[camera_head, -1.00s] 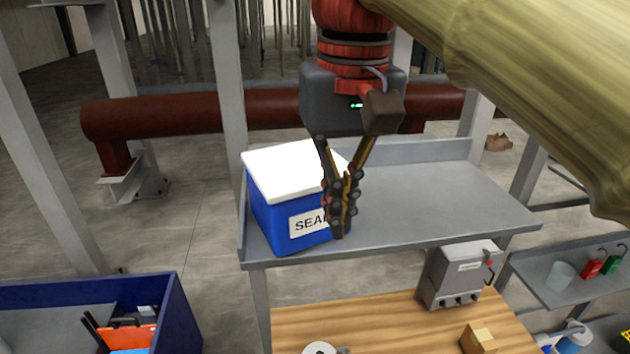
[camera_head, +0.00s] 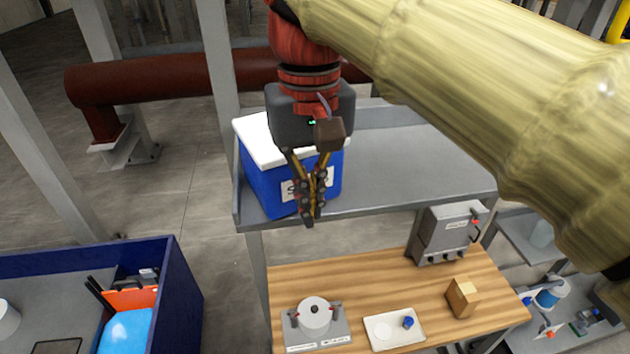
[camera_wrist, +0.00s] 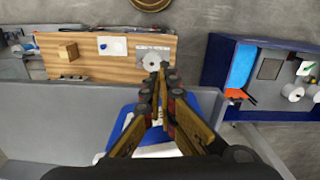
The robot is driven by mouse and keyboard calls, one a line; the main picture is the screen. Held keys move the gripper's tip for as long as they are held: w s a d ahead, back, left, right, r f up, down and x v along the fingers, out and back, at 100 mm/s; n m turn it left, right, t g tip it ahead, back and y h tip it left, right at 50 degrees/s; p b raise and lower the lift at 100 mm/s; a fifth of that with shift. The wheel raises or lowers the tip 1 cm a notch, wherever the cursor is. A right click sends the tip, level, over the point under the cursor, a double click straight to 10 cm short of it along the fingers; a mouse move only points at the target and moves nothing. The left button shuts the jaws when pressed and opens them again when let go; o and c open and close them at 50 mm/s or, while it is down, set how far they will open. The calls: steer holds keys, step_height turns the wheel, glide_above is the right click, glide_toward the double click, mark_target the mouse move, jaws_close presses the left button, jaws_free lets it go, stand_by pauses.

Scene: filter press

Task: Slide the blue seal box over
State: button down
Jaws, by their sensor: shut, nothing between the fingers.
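The blue seal box (camera_head: 268,187) with a white lid stands at the left end of the grey metal shelf (camera_head: 420,165). A label on its front is partly hidden by my fingers. My gripper (camera_head: 313,222) is shut and empty, pointing down in front of the box's label side in the head view. I cannot tell whether the fingers touch the box. In the wrist view the box (camera_wrist: 123,122) shows below and beside the shut fingers (camera_wrist: 160,72), with much of it hidden by the gripper.
A wooden table (camera_head: 385,285) stands below the shelf, with a grey control box (camera_head: 447,235), a small scale-like device (camera_head: 316,320), a white tray (camera_head: 394,328) and a wooden block (camera_head: 462,297). A dark blue bin (camera_head: 185,300) is at lower left. The shelf right of the box is clear.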

steer(key=shift+w+a, duration=0.2)
steer(key=shift+w, duration=0.4)
steer(key=shift+w+a, duration=0.2)
steer(key=shift+w, duration=0.35)
steer(key=shift+w, duration=0.1)
steer(key=shift+a+p, duration=0.1)
steer(key=shift+p, duration=0.2)
steer(key=w+p, duration=0.1)
steer(key=w, duration=0.1)
steer(key=shift+w+a+r+p, duration=0.1)
steer(key=shift+w+a+p, duration=0.25)
steer(key=shift+a+p, duration=0.05)
steer(key=shift+w+a+f, duration=0.15)
steer(key=shift+w+f, duration=0.05)
steer(key=shift+w, duration=0.1)
steer(key=shift+s+r, duration=0.1)
steer(key=shift+s, duration=0.15)
steer(key=shift+w, duration=0.1)
